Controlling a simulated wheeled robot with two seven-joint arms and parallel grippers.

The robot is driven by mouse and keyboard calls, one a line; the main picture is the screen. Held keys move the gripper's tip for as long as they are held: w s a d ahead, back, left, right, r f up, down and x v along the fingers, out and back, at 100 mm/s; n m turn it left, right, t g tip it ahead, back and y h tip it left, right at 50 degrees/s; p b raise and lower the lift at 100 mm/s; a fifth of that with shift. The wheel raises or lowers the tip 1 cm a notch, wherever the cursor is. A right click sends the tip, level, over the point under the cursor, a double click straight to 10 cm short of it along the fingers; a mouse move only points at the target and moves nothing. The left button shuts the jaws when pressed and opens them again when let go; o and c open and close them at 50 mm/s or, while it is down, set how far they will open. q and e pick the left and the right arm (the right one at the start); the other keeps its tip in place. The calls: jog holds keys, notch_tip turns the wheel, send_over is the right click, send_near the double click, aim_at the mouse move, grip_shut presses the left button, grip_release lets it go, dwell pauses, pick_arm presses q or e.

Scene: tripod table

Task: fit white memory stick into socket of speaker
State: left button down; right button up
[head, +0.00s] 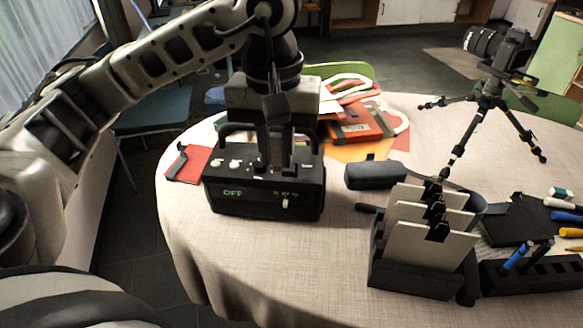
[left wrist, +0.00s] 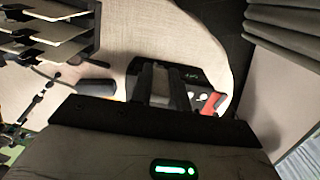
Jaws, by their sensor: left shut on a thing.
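The speaker (head: 240,200) is a black box with a carrying handle, pale knobs on top and a green OFF display. It stands on the left part of the table and also shows in the left wrist view (left wrist: 212,82). The white memory stick (head: 285,203) shows as a small pale upright piece at the right part of the speaker's front, under some lettering. My left gripper (head: 274,163) points down at the speaker, shut on the stick. Its dark fingers blend into the black speaker. The socket is hidden, and I cannot tell whether the stick is in it. My right gripper is out of view.
On the round table (head: 300,265), a rack of pale cards (head: 430,245), a dark case (head: 375,175) and a pen holder (head: 530,275) stand to the right. A camera tripod (head: 490,105) stands behind. Red folders (head: 355,125) lie behind the speaker. Cloth before the speaker is clear.

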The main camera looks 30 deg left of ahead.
pick_arm(q)
jog(key=shift+a+r, duration=0.3)
jog(key=shift+r, duration=0.25)
jog(key=shift+n, duration=0.3)
jog(key=w+a+f, duration=0.1)
jog(key=w, duration=0.2)
jog(key=w+a+f, duration=0.1)
jog(key=w+f, duration=0.1)
jog(key=w+a+f, duration=0.1)
jog(key=w, duration=0.2)
jog(key=shift+w+a+f, duration=0.3)
jog(key=w+f, duration=0.1)
jog(key=f, duration=0.1)
jog(key=w+a+f+p, duration=0.1)
jog(key=f, duration=0.2)
jog(key=w+f+p, duration=0.1)
jog(key=w+f, duration=0.1)
jog(key=f, duration=0.1)
jog(key=shift+a, duration=0.35)
jog(key=shift+f, duration=0.55)
jog(key=shift+f+b, duration=0.25)
jog(key=shift+b, duration=0.25)
jog(key=c, duration=1.3)
grip_release()
jog(key=shift+r, duration=0.1)
jog(key=shift+c, duration=0.2)
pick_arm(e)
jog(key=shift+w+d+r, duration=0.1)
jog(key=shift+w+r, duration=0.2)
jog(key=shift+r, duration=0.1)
